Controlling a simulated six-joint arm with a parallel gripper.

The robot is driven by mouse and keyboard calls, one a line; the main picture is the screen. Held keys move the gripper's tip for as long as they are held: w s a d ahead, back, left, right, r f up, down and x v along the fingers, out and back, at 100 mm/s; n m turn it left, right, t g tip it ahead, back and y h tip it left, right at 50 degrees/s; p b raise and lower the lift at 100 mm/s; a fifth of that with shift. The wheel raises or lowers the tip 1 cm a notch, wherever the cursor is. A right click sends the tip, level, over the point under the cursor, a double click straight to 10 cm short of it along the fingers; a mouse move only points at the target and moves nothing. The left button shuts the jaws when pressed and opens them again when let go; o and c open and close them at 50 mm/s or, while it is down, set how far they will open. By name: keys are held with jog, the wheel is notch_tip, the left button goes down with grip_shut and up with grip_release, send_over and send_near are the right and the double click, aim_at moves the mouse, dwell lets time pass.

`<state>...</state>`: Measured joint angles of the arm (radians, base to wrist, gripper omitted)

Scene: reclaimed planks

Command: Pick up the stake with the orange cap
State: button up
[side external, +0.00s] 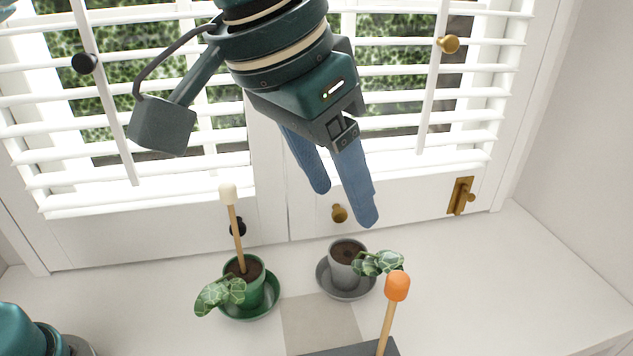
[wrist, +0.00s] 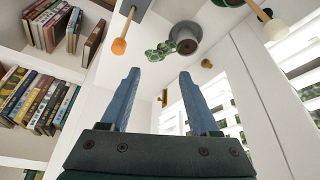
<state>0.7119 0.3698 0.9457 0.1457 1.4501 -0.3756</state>
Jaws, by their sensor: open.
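The stake with the orange cap (side external: 397,286) stands upright at the front, by a dark grey block (side external: 350,349) cut off by the frame's lower edge. In the wrist view the orange cap (wrist: 119,46) is at the upper left, beyond the left finger. My gripper (side external: 343,208) is open and empty, above and behind the stake, near the window. In the wrist view its two blue fingers (wrist: 158,78) are spread with nothing between them. A second stake with a cream cap (side external: 228,194) stands in the green pot (side external: 252,285). The orange-capped stake's lower end is out of frame.
A grey pot (side external: 345,266) with a leafy plant (side external: 377,262) stands on a grey saucer just behind the orange cap. The green pot sits on a green saucer. White shutters close off the back. The sill's right side is clear. Bookshelves (wrist: 40,90) show in the wrist view.

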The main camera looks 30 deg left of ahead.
aim_at(391, 283)
jog(key=shift+m, duration=0.4)
jog(key=d+f, duration=0.1)
jog(key=d, duration=0.1)
jog(key=s+d+f, duration=0.1)
jog(key=d, duration=0.1)
jog(key=d+f, duration=0.1)
jog(key=d, duration=0.2)
jog(key=shift+s, duration=0.15)
jog(key=shift+a+f, duration=0.15)
jog(key=shift+f, duration=2.25)
jog(key=shift+x, duration=2.6)
grip_shut()
